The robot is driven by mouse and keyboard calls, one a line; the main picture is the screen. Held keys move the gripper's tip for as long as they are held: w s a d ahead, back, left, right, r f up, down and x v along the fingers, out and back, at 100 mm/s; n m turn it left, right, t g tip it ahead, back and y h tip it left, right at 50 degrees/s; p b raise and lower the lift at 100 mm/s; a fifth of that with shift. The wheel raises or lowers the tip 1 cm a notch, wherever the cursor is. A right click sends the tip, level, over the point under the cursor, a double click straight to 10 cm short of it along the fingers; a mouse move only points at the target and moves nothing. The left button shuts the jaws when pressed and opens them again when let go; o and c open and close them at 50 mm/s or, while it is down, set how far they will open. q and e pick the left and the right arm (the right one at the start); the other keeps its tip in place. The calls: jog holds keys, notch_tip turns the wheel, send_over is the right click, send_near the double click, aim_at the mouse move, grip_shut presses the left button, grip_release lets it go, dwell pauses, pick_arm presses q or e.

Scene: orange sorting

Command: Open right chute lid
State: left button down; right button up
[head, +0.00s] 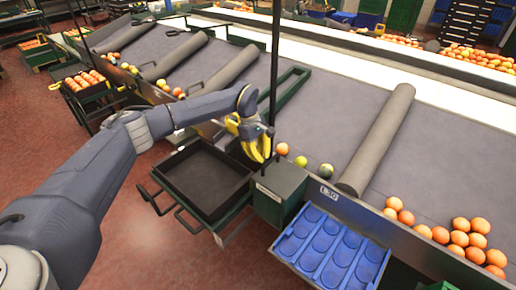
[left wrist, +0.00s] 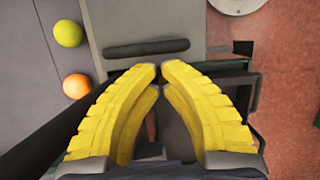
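A grey-green box-like chute part (head: 281,180), with a small pale label on its front, stands at the sorting table's near edge; I take its top to be the right chute lid. In the left wrist view the grey lid (left wrist: 122,20) carries a dark bar-like handle or slot (left wrist: 146,48). My left gripper (head: 262,158) has yellow ribbed fingers and hangs just left of and above this box. In the left wrist view its fingertips (left wrist: 159,68) nearly meet just below the dark bar, with nothing seen between them. Contact with the lid cannot be told. My right gripper is not in view.
A black open bin (head: 160,176) with a dark frame stands left of the box. A blue moulded tray (head: 332,242) is at the front right. Several oranges (head: 468,240) lie at the right. An orange fruit (head: 282,149) and two greenish ones (head: 300,161) lie behind the box.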

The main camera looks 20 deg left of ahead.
pick_arm(q)
jog(key=shift+x, duration=1.1)
jog(key=shift+d+r, duration=0.1)
